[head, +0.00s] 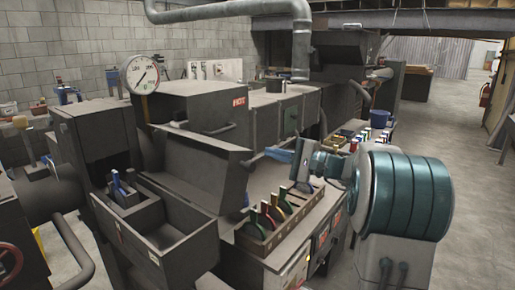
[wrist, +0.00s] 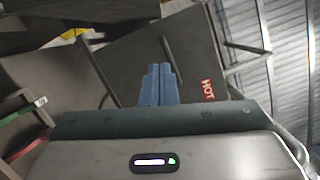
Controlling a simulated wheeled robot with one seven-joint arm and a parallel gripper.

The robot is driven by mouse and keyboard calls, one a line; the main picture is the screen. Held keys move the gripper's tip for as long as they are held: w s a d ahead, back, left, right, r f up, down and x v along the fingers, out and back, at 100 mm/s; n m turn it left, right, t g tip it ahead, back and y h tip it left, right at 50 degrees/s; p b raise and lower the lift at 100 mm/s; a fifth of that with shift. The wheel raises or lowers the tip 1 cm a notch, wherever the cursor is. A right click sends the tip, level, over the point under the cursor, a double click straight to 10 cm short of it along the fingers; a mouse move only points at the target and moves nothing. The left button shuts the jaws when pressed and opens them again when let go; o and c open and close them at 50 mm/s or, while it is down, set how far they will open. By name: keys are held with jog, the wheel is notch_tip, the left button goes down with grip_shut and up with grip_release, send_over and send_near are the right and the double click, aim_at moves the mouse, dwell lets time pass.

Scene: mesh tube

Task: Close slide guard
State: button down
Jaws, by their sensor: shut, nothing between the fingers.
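A wide grey hinged-looking panel (head: 190,165), which I take to be the slide guard, stands tilted up behind an open dark trough (head: 165,235) in the head view. I cannot tell for sure that it is the guard. My gripper (head: 270,153) is to the right of this panel, apart from it, with its blue fingers pointing left. In the wrist view the blue fingers (wrist: 158,70) are together with nothing between them. Behind them is a dark box face (wrist: 180,60) with a red HOT label and a bar handle.
A wooden rack (head: 265,235) with several coloured-handled tools stands on the bench below my gripper. A round gauge (head: 141,74) rises at the back left. A dark machine box (head: 200,100) and a vertical duct (head: 301,50) stand behind. Open floor lies at the right.

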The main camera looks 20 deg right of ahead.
jog(key=w+a+r+p, duration=0.2)
jog(key=w+a, duration=0.1)
jog(key=a, duration=0.6)
jog(key=shift+a, duration=0.4)
jog(key=shift+w+d, duration=0.1)
